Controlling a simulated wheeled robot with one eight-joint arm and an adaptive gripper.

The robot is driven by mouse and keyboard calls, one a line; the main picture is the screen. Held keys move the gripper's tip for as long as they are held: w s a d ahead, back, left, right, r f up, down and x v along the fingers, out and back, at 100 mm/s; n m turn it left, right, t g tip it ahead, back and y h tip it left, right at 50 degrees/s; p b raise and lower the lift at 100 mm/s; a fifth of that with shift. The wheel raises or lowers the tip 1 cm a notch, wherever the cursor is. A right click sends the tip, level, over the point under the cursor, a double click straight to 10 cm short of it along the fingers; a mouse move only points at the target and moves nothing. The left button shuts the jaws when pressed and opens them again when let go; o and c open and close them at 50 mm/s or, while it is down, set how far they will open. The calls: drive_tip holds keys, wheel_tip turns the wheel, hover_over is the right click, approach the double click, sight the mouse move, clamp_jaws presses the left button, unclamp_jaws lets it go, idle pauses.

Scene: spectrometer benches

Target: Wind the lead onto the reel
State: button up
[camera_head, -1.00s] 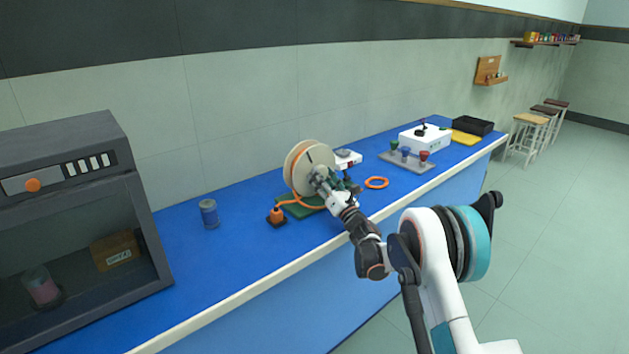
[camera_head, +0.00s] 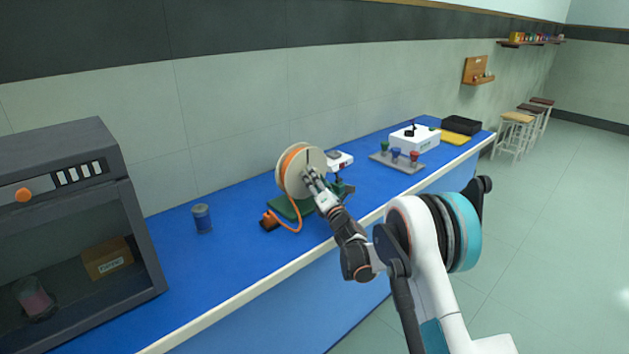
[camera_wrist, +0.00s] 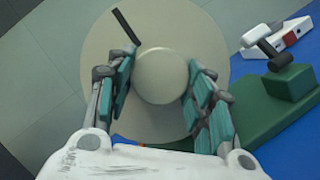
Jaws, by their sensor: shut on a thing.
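The reel (camera_head: 316,159) has pale round flanges and stands on a green base (camera_head: 284,208) on the blue bench. The orange lead (camera_head: 285,172) lies around its core between the flanges. My gripper (camera_head: 312,178) is at the reel's front face. In the wrist view my gripper (camera_wrist: 160,88) has its fingers on both sides of the reel's round pale knob (camera_wrist: 161,75), shut on it. A dark bar (camera_wrist: 125,27) marks the flange.
A green clamp-like part (camera_wrist: 290,82) stands on the base beside the reel. A grey tray with coloured knobs (camera_head: 402,163) and a white box (camera_head: 414,139) stand to the right.

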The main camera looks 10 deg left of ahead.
drive_tip(key=o, duration=1.5)
drive_tip(key=shift+a, duration=0.1)
drive_tip(key=v, duration=1.2)
drive_tip(key=shift+f, duration=0.1)
